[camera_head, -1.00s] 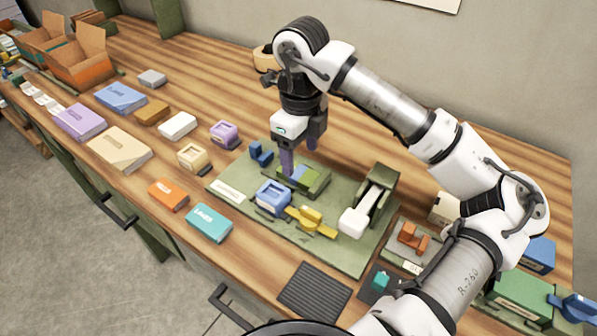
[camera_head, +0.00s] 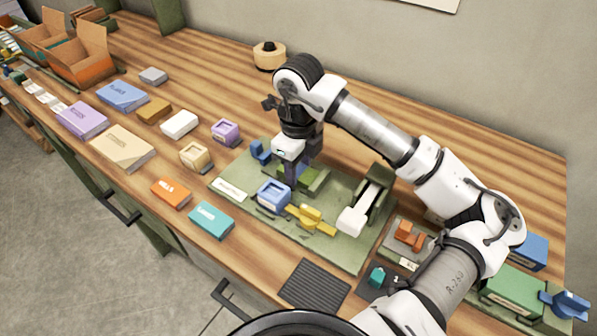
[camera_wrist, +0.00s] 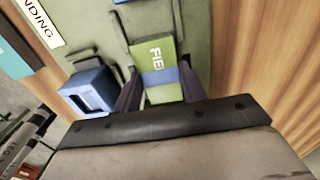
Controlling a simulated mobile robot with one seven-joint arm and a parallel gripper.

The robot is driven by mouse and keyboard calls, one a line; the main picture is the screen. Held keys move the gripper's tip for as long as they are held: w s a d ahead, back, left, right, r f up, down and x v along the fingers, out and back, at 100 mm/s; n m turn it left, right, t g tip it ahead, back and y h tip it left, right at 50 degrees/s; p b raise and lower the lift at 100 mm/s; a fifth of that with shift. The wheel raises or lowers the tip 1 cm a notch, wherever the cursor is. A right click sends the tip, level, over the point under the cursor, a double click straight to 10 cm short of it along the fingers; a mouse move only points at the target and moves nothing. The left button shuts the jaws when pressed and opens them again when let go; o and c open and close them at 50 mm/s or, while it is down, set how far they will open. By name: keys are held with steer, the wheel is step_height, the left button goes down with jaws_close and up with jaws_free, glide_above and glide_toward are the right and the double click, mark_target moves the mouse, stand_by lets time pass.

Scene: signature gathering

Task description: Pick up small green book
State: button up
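The small green book (camera_wrist: 160,72), with white letters and a blue band, lies between my gripper's two dark fingers in the wrist view. In the head view, the green book (camera_head: 310,180) shows only partly behind the fingers, at a green holder on the green mat (camera_head: 335,245). My gripper (camera_head: 303,180) points down over it. In the wrist view, my gripper (camera_wrist: 160,85) has one finger on each side of the book, with narrow gaps. It looks open; whether either finger touches the book is hard to tell.
A blue block-like piece (camera_head: 273,195) stands close in front of the fingers, with a yellow piece (camera_head: 312,217) beside it. A white-handled tool (camera_head: 358,212) is right of them. Several books and boxes lie leftward.

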steer(key=shift+c, duration=1.1)
steer(key=shift+r, duration=0.15)
